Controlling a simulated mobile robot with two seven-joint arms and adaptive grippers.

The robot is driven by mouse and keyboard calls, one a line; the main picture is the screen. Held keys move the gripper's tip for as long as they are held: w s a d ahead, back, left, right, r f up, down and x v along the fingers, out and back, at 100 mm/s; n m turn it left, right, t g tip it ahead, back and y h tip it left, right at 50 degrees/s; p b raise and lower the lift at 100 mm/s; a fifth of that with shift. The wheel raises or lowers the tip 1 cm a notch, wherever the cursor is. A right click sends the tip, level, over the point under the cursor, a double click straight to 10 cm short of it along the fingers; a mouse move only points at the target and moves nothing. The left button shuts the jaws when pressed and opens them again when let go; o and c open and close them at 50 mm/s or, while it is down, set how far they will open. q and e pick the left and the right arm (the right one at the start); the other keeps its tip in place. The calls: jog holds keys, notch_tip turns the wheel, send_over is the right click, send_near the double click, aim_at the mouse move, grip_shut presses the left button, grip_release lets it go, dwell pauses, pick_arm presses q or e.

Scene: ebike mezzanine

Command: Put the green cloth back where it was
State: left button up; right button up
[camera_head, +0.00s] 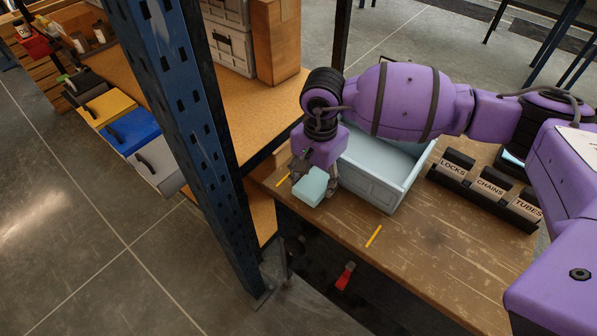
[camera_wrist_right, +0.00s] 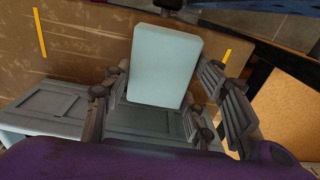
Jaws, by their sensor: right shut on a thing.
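A pale blue-green, block-shaped thing (camera_head: 310,187), which looks like the folded green cloth, is at the left end of the wooden workbench (camera_head: 436,240). My right gripper (camera_head: 318,178) reaches down and is shut on it. In the right wrist view the same cloth (camera_wrist_right: 165,65) sits between the two fingers. I cannot tell whether it touches the bench top. A pale blue open bin (camera_head: 376,188) stands just right of the gripper, its inside partly hidden by my arm. My left gripper is not in view.
Black label holders (camera_head: 483,186) reading LOCKS, CHAINS and TUBES stand at the right of the bench. Yellow marks (camera_head: 373,236) lie on its front. A blue rack post (camera_head: 190,130) rises left of the bench. The front bench top is clear.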

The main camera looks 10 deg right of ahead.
aim_at(316, 180)
notch_tip(316, 180, down, 2)
jog(key=shift+f+p, duration=0.2)
jog(key=shift+p, duration=0.1)
jog(key=shift+f, duration=0.65)
jog(key=o, duration=1.1)
jog(key=shift+r, duration=0.45)
notch_tip(316, 180, up, 10)
jog(key=shift+r+b, duration=0.25)
jog(key=shift+b, duration=0.2)
jog(key=shift+r, duration=0.6)
